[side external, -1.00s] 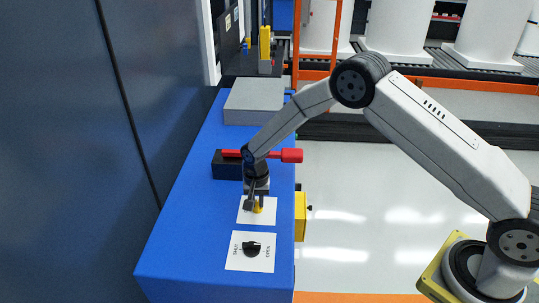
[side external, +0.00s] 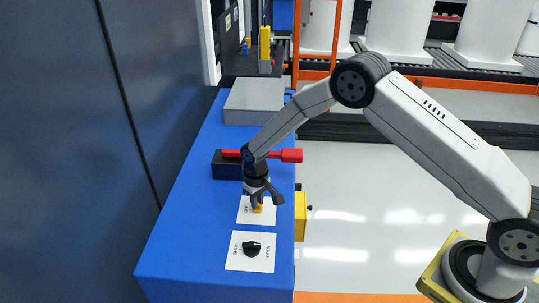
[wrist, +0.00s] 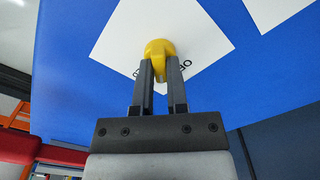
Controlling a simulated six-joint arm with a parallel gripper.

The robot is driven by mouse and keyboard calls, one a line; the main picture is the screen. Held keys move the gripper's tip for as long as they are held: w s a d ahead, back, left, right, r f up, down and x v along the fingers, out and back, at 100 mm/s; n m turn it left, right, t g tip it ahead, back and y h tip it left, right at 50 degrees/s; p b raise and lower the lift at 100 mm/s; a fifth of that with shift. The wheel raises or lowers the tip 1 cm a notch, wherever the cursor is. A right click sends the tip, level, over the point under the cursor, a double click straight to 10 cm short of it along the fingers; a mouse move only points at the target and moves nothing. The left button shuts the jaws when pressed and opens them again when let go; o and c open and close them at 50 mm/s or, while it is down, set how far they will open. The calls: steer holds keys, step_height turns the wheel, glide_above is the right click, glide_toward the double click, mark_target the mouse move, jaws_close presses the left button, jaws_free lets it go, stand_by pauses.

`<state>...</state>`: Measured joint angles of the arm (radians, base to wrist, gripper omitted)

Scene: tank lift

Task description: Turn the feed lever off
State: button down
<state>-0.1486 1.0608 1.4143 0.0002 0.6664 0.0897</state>
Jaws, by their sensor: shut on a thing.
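The yellow feed lever (wrist: 159,49) stands on a white label plate (wrist: 205,30) on the blue cabinet top. In the wrist view my gripper (wrist: 160,70) is shut on the lever, with one finger on each side of it. The plate's lettering is partly hidden by the fingers and lever. In the side view my gripper (side external: 260,198) points down at the same plate (side external: 243,215), and only a little of the yellow lever (side external: 258,209) shows below the fingers.
A black knob (side external: 251,248) sits on a second white plate (side external: 234,263) marked SHUT and OPEN, nearer the camera. A red-handled lever (side external: 290,155) on a black block (side external: 226,170) lies just behind my wrist. A yellow box (side external: 300,215) is on the cabinet's right side.

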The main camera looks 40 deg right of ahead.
steer(key=n, duration=0.4)
steer(key=shift+n, duration=0.3)
steer(key=n, duration=0.3)
steer(key=shift+n, duration=0.3)
steer(key=c, duration=0.6)
jaws_free()
steer(key=shift+c, duration=0.2)
steer(key=shift+r, duration=3.85)
